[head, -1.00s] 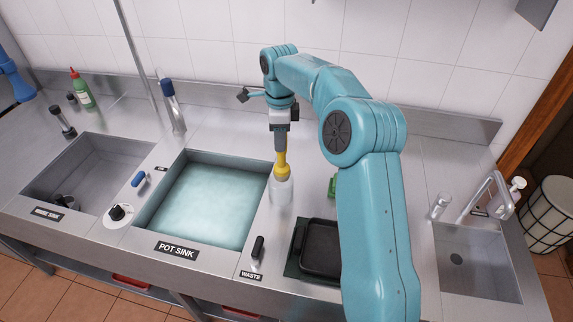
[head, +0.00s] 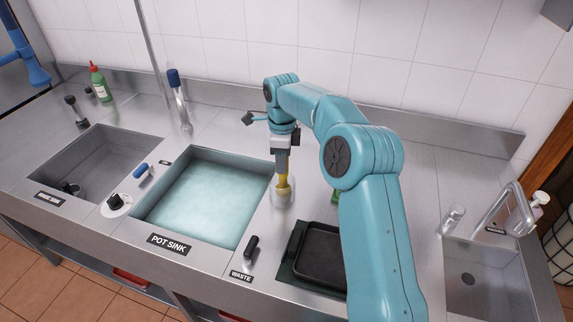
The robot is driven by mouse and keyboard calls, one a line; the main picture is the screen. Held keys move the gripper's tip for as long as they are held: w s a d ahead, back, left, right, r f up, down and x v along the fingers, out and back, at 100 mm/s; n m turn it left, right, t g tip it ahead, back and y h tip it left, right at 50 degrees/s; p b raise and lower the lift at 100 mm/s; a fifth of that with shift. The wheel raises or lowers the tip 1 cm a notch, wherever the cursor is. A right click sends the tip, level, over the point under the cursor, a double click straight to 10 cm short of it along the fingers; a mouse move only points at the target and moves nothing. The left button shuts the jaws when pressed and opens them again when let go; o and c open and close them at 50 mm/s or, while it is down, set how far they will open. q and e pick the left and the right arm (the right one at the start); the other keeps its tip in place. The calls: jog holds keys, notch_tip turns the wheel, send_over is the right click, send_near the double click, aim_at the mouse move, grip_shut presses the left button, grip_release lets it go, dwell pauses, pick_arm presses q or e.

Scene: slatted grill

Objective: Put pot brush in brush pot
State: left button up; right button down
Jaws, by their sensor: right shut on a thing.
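The pot brush (head: 284,181) has a yellow body and stands roughly upright, with its lower part inside the clear brush pot (head: 281,196). The brush pot stands on the steel counter just right of the pot sink. My right gripper (head: 282,162) is above the pot, pointing down, shut on the top of the brush. The brush's lower end shows dimly through the pot wall. My left gripper is not in view.
The water-filled pot sink (head: 166,239) lies left of the brush pot. A black tray (head: 320,255) and a waste lever (head: 252,246) are in front. A green item (head: 334,196) is partly hidden by my right arm.

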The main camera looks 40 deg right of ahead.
jog(key=shift+w+f, duration=0.2)
jog(key=shift+w+a, duration=0.1)
jog(key=shift+a+r, duration=0.1)
jog(key=shift+r, duration=0.05)
jog(key=shift+s, duration=0.25)
jog(key=shift+f, duration=0.2)
jog(key=c, duration=0.8)
grip_release()
jog(key=shift+w, duration=0.2)
jog(key=shift+s+r, duration=0.2)
jog(key=shift+r, duration=0.35)
notch_tip(320, 180, up, 10)
jog(key=shift+r+p, duration=0.2)
jog(key=shift+p, duration=0.9)
jog(key=shift+w+r, duration=0.1)
jog(key=shift+r, duration=0.35)
